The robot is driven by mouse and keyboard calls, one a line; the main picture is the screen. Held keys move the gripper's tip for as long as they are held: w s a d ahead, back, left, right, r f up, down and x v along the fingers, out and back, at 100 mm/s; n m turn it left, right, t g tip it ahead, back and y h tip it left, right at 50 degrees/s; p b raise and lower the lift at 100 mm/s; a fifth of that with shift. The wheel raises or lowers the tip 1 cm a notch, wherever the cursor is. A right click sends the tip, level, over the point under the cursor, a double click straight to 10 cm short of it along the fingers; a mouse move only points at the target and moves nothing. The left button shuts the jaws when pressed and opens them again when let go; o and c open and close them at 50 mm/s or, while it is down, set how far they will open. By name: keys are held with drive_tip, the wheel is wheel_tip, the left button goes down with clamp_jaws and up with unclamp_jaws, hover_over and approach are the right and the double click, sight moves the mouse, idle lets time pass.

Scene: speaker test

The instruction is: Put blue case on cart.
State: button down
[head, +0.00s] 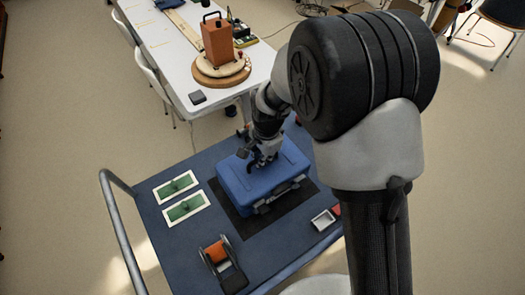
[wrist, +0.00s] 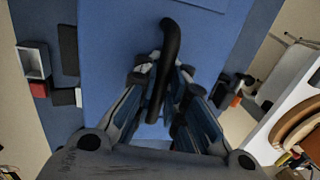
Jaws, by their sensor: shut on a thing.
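The blue case (head: 262,184) is over the black mat (head: 236,222) on the blue cart (head: 180,238). It lies flat, with its latches toward the lower right; I cannot tell whether it touches the mat or hangs just above it. My gripper (head: 262,158) is at the top of the case, pointing down. In the wrist view, my gripper (wrist: 160,85) is shut on the black handle (wrist: 168,45) of the blue case (wrist: 122,50). The fingers hide part of the handle.
Two green boards (head: 181,198) lie left of the case. A tape dispenser (head: 222,262) is in front, and a small white tray (head: 322,220) is to the right. The cart's rail (head: 122,235) stands at left. A white table (head: 185,70) with an orange-brown box (head: 217,40) is behind.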

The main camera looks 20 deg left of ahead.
drive_tip(key=shift+f+b, duration=0.7)
drive_tip(key=shift+f, duration=1.65)
drive_tip(key=c, duration=1.6)
unclamp_jaws()
drive_tip(key=shift+f, duration=0.1)
drive_tip(key=shift+c, duration=0.2)
wheel_tip(320, 180, up, 12)
drive_tip(key=d+p, duration=0.1)
drive_tip(key=p, duration=0.2)
drive_tip(key=shift+s+p, duration=0.35)
drive_tip(key=shift+s, duration=0.1)
drive_tip(key=shift+d+r, duration=0.1)
drive_tip(key=shift+r, duration=0.1)
